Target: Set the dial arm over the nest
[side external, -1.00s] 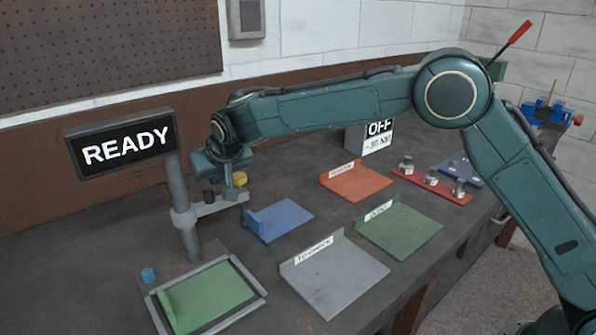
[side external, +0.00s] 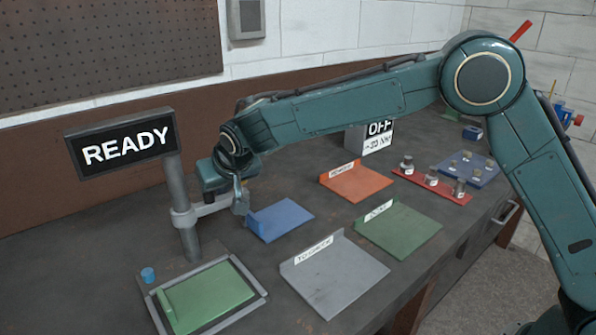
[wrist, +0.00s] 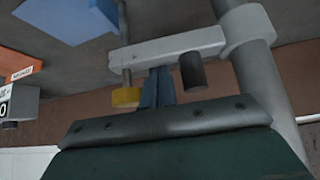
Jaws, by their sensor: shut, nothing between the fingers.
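The dial arm (side external: 208,208) is a light grey bar reaching right from the upright post (side external: 187,225). It also crosses the wrist view (wrist: 180,46), with a yellow dial (wrist: 126,97) near its free end and a black peg (wrist: 192,70) nearer the post. My gripper (side external: 241,203) is at the bar's outer end in the side view and hides the dial there. In the wrist view its blue fingers (wrist: 158,78) are shut and empty, between dial and peg, at the bar's edge; contact is unclear. A grey frame with a green plate (side external: 208,297), apparently the nest, lies in front of the post.
A READY sign (side external: 125,145) tops the post. A blue button (side external: 148,274) stands beside the frame. Blue (side external: 281,219), grey (side external: 335,280), green (side external: 400,230) and orange (side external: 358,182) trays lie to the right. Several metal pieces stand on a red rack (side external: 430,183).

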